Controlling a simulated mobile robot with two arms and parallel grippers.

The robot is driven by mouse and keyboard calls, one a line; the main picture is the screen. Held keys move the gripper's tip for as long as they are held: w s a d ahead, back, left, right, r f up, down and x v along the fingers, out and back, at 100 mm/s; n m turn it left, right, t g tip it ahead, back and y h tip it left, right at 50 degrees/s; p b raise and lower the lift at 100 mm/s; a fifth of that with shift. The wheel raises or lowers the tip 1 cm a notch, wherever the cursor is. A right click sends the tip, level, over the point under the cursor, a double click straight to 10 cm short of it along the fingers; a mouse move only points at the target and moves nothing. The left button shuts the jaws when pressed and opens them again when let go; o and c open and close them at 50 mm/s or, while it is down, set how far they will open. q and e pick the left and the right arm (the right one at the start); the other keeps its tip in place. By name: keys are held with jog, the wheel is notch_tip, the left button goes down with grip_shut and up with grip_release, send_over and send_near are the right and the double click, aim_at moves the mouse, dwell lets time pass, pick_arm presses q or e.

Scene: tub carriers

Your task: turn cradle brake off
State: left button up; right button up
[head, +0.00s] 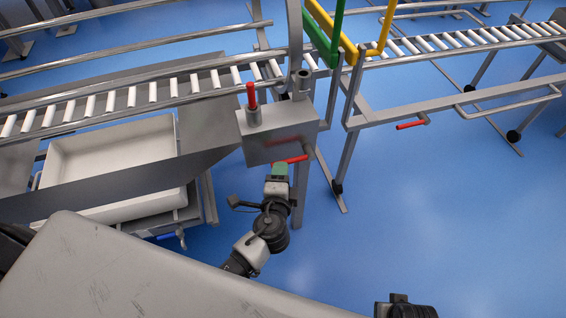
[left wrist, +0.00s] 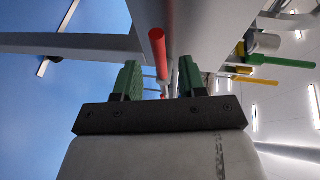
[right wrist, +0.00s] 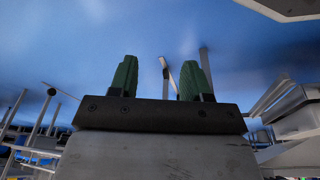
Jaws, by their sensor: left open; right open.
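A red lever (head: 291,160) sticks out low at the side of a grey metal box (head: 280,130). A second red handle (head: 251,96) stands upright on top of the box. No label shows which one is the cradle brake. My left gripper (head: 279,171) is open, just below the box and close to the low lever. In the left wrist view a red bar (left wrist: 158,48) shows beyond the gap between the open green fingers (left wrist: 157,80); contact cannot be told. My right gripper (right wrist: 157,75) is open and empty, with blue floor beyond it.
A white tub (head: 110,160) sits in a grey carrier below the roller conveyor (head: 120,100) at left. Green (head: 323,35) and yellow (head: 345,45) bars rise at the gap. Another red handle (head: 411,125) hangs at the right conveyor.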

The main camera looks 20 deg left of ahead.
pick_arm(q)
jog(key=x, duration=0.5)
jog(key=shift+s, duration=0.1)
grip_shut()
